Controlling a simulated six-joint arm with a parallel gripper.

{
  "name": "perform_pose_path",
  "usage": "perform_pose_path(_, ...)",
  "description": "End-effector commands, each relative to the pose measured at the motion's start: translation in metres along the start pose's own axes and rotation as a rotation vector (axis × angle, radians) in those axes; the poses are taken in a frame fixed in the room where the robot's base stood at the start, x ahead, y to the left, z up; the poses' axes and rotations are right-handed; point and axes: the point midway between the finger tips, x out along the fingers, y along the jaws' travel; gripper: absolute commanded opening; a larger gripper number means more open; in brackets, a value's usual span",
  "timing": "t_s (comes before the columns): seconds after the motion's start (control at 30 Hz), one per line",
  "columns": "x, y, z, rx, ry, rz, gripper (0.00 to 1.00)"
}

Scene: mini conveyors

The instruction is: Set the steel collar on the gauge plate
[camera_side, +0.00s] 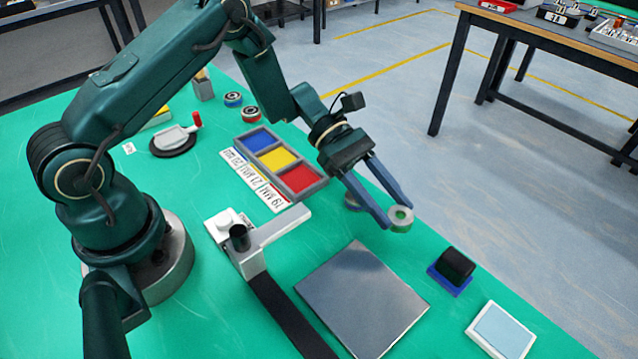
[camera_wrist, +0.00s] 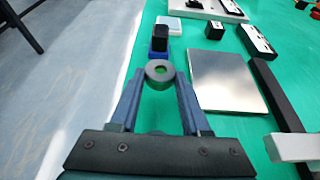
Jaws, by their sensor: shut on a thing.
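In the wrist view the collar (camera_wrist: 160,72) sits between the fingertips (camera_wrist: 159,78). The gauge plate, which I take to be the flat grey metal square (camera_side: 362,298), lies on the table in front of the collar in the side view. It also shows bare in the wrist view (camera_wrist: 227,82), to the right of the collar.
A black belt (camera_side: 285,315) with a white bracket (camera_side: 270,238) runs left of the plate. A black stamp on a blue base (camera_side: 452,270) and a white-framed pad (camera_side: 500,330) stand to its right. A blue, yellow and red tray (camera_side: 318,184) lies behind.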

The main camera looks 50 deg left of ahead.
Motion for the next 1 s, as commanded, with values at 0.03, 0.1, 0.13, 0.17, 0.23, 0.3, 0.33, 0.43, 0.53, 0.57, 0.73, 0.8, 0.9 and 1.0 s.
perform_pose_path(0.03, 0.003, -0.001, -0.008, -0.005, 0.000, -0.002, 0.00)
perform_pose_path(0.1, 0.006, -0.001, -0.016, -0.003, 0.000, -0.002, 0.00)
perform_pose_path(0.13, 0.008, -0.001, -0.019, -0.003, -0.001, -0.002, 0.00)
perform_pose_path(0.17, 0.009, -0.001, -0.021, -0.003, -0.001, -0.002, 0.00)
perform_pose_path(0.23, 0.010, -0.001, -0.024, -0.002, -0.001, -0.001, 0.00)
perform_pose_path(0.3, 0.010, 0.000, -0.025, -0.001, -0.001, -0.001, 0.00)
perform_pose_path(0.33, 0.010, 0.000, -0.025, 0.000, -0.001, -0.001, 0.00)
perform_pose_path(0.43, 0.010, 0.000, -0.025, 0.000, -0.001, 0.000, 0.00)
perform_pose_path(0.53, 0.010, 0.000, -0.025, 0.000, -0.001, -0.001, 0.00)
perform_pose_path(0.57, 0.010, 0.000, -0.026, 0.000, -0.001, -0.001, 0.00)
perform_pose_path(0.73, 0.011, 0.000, -0.029, 0.001, 0.000, 0.000, 0.62)
perform_pose_path(0.8, 0.011, 0.000, -0.029, 0.001, 0.000, -0.001, 0.77)
perform_pose_path(0.9, 0.011, 0.000, -0.029, 0.000, 0.000, -0.001, 0.77)
perform_pose_path(1.0, 0.011, 0.000, -0.029, 0.000, 0.000, -0.001, 0.77)
